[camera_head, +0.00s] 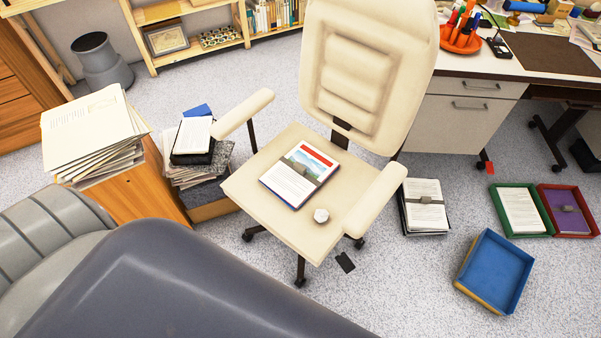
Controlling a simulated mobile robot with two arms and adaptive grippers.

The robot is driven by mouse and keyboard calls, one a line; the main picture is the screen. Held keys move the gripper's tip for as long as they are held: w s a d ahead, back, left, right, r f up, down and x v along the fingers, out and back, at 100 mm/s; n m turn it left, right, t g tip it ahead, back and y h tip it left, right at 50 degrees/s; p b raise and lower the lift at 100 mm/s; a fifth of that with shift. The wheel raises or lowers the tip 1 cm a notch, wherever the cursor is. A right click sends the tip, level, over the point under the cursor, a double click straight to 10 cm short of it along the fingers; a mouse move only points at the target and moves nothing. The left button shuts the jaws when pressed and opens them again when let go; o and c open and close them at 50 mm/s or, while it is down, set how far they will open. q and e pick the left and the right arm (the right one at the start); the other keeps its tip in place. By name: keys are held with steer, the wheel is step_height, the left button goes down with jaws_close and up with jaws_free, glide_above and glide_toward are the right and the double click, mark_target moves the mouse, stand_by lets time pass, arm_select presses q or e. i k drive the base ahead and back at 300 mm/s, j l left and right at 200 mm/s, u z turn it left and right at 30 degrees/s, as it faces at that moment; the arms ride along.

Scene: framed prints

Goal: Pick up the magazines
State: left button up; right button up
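A magazine (300,173) with a red band, a landscape picture and a white text area lies flat on the seat of the cream office chair (262,215). Its thickness suggests one magazine or a thin stack; I cannot tell which. A tall stack of papers or magazines (92,127) lies on a wooden cabinet (130,190) at the left. Neither of my grippers is in view.
Another pile (196,135) stands between cabinet and chair. A bundled stack (424,205) lies on the floor right of the chair. An empty blue tray (497,268), a green tray (547,229) and a red tray (590,226) are at right. The chair's armrests flank the seat.

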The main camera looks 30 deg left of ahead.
mark_target(298, 175)
steer(key=j+u, duration=0.15)
steer(key=j, duration=0.3)
steer(key=i+j+u, duration=0.15)
steer(key=j, duration=0.35)
steer(key=j+u, duration=0.15)
steer(key=j, duration=0.3)
steer(key=i+j+u, duration=0.15)
steer(key=j, duration=0.3)
steer(key=k, duration=0.05)
